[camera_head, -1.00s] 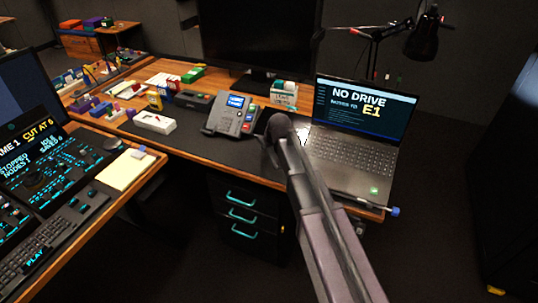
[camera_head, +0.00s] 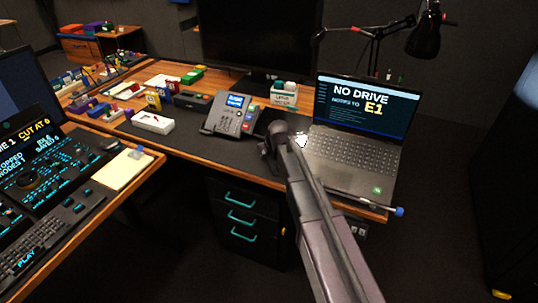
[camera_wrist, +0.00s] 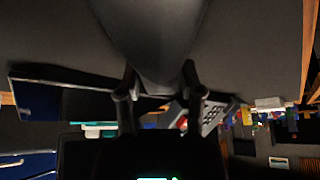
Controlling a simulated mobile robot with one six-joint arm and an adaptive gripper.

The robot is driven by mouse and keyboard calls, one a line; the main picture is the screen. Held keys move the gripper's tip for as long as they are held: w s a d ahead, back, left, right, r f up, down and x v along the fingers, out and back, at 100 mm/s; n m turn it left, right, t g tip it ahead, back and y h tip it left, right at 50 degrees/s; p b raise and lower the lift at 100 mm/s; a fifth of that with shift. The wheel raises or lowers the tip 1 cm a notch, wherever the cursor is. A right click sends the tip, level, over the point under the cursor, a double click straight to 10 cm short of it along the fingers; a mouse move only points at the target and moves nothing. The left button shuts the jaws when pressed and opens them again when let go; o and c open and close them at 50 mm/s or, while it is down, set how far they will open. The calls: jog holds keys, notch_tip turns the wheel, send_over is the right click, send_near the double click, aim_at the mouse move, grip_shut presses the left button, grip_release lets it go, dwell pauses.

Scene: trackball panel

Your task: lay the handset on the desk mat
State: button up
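The desk phone (camera_head: 232,116) stands on the dark desk mat (camera_head: 192,142), left of the laptop. Its keypad also shows in the wrist view (camera_wrist: 211,117). My gripper (camera_head: 273,148) is just right of the phone, low over the desk between phone and laptop; in the head view my own arm hides its fingers. In the wrist view, my two fingers (camera_wrist: 160,95) lie on either side of a large dark rounded piece, which looks like the handset (camera_wrist: 155,45). Its far part runs out of the picture. I cannot tell whether it touches the mat.
An open laptop (camera_head: 350,150) is close on the right. A monitor (camera_head: 258,40) stands behind. A white tray (camera_head: 153,122) and a dark box (camera_head: 194,101) lie left of the phone. A small labelled box (camera_head: 284,95) stands behind. Some mat in front of the phone is clear.

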jog(key=o, duration=0.3)
jog(key=shift+d, duration=0.1)
jog(key=shift+r, duration=0.2)
jog(key=p+v, duration=1)
jog(key=v, duration=0.2)
jog(key=shift+p, duration=0.4)
jog(key=shift+s+f, duration=0.1)
dwell(0.7)
jog(key=s+d+f+m+g+h, duration=0.2)
jog(key=s+d+m+g, duration=0.3)
jog(key=s+d, duration=1.5)
jog(key=shift+s+f, duration=0.15)
jog(key=shift+s, duration=0.2)
jog(key=shift+d, duration=0.1)
